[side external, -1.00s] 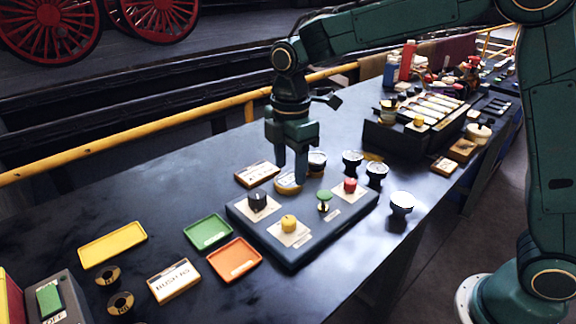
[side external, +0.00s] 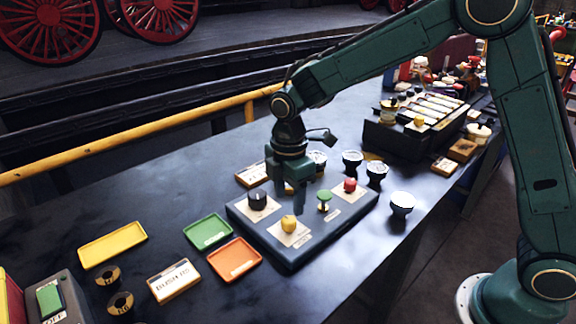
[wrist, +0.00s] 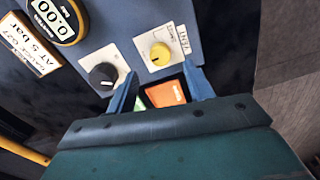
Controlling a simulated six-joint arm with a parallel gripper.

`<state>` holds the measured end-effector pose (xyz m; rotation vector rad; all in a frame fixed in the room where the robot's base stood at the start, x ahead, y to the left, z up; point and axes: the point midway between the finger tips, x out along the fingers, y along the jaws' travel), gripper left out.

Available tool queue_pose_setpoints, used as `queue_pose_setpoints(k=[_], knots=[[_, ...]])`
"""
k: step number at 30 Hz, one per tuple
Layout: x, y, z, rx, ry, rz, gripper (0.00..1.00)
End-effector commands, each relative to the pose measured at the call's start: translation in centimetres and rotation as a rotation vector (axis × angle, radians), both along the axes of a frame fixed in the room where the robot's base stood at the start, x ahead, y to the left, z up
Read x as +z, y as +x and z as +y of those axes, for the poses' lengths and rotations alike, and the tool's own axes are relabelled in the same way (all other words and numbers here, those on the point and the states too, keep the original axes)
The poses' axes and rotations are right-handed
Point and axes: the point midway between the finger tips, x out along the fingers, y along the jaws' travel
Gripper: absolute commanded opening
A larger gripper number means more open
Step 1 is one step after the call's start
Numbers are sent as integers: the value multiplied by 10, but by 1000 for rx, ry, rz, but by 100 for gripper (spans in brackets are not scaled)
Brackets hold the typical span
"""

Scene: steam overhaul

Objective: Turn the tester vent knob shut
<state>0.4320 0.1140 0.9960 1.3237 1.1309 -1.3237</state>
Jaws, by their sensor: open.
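The tester is a blue-grey box (side external: 292,258) on the dark bench. Its yellow vent knob (side external: 289,223) sits on a pale plate at the box's near edge; in the wrist view the knob (wrist: 160,54) is beside a label reading VENT. My gripper (side external: 287,196) is over the box, behind and above the yellow knob, pointing down. In the wrist view its two blue fingers (wrist: 161,88) are apart with nothing gripped, and the yellow knob lies beyond the tips. A black knob (side external: 257,199) is on the box's left; it also shows near the left finger (wrist: 103,75).
A green-topped knob (side external: 324,199) and a red knob (side external: 350,186) stand on the box's right. A gauge (wrist: 59,18) reads 0.00 bar. Green (side external: 208,231) and orange (side external: 234,259) trays lie left of the box. Dark round-topped parts (side external: 377,172) stand behind it.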

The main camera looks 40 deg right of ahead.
Motion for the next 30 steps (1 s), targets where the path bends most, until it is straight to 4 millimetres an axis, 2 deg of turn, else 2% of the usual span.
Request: queue_pose_setpoints(k=[6, 12, 18, 26, 30], knots=[[-34, -1, 0, 0, -1, 4, 52], [-53, 0, 0, 0, -1, 2, 52], [-61, 0, 0, 0, 0, 1, 52], [-61, 0, 0, 0, 0, 0, 52], [-61, 0, 0, 0, 0, 0, 25]])
